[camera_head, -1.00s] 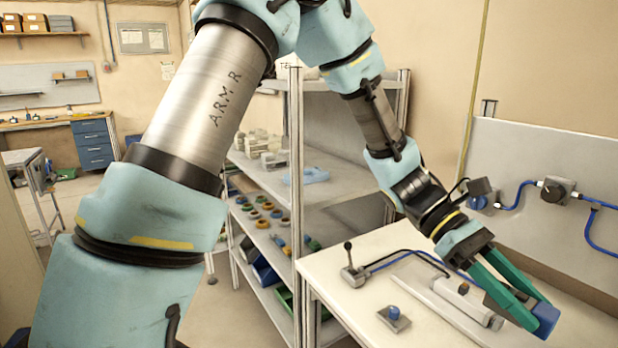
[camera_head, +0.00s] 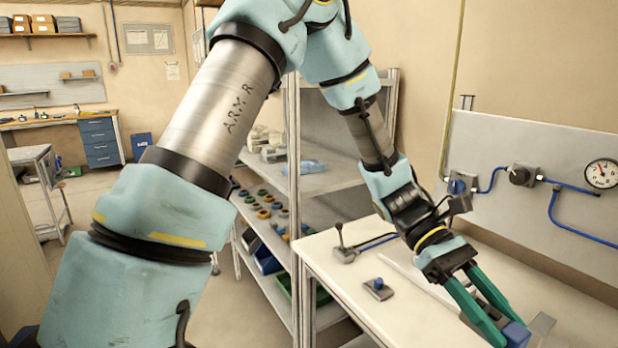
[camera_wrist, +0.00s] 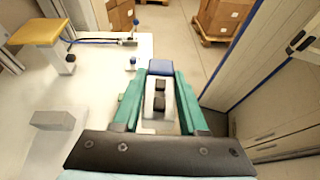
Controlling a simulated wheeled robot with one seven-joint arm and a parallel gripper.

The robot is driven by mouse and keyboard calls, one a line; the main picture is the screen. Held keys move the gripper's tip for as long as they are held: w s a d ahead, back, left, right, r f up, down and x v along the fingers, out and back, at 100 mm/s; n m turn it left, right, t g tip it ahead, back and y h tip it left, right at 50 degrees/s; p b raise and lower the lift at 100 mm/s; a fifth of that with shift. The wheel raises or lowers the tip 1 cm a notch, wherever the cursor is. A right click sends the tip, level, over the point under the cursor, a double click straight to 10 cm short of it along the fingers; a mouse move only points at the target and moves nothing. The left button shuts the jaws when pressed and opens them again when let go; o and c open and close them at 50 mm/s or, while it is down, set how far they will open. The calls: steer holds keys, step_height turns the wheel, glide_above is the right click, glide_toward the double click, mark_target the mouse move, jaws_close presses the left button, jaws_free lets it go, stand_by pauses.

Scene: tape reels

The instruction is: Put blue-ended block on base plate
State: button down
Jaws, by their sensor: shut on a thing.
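My gripper (camera_head: 498,330) has green fingers and is shut on the blue-ended block at the lower right of the head view. The block's blue end (camera_head: 517,333) sticks out past the fingertips. In the wrist view the block (camera_wrist: 159,84) lies lengthwise between both fingers, with a pale body, dark recesses and the blue end (camera_wrist: 160,67) pointing away. Its underside is hidden. It is over or beside the white bench (camera_head: 350,290); its height is unclear. I cannot tell for certain which part is the base plate.
A small plate with a blue knob (camera_head: 378,289) and a lever fixture (camera_head: 345,246) stand on the bench. A grey piece (camera_head: 542,327) is just right of the block. A yellow-topped post (camera_wrist: 38,30) and grey block (camera_wrist: 52,119) show left in the wrist view.

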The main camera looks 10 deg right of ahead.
steer(key=w+a+f+m+t+y+b, duration=0.2)
steer(key=w+a+f+m+y, duration=0.4)
steer(key=w+a+f, duration=0.5)
steer(key=w+a+f+m+t+y+b, duration=0.15)
steer(key=w+a+f+m+y, duration=0.35)
steer(key=a+f, duration=0.7)
steer(key=w+a+f+m+t+y+b, duration=0.1)
steer(key=w+a+f+m+t+b, duration=0.2)
steer(key=w+a+m+t, duration=0.5)
steer(key=w+a+f+m+t+y+b, duration=0.2)
steer(key=w+a+m+t, duration=0.6)
steer(key=w, duration=0.8)
steer(key=shift+w+a+f+m+t+b, duration=0.2)
steer(key=shift+a+f+m+t+b, duration=0.2)
steer(key=shift+a+f+t, duration=0.65)
steer(key=shift+a+f+g, duration=0.2)
steer(key=shift+a+g, duration=0.1)
steer(key=shift+a, duration=0.05)
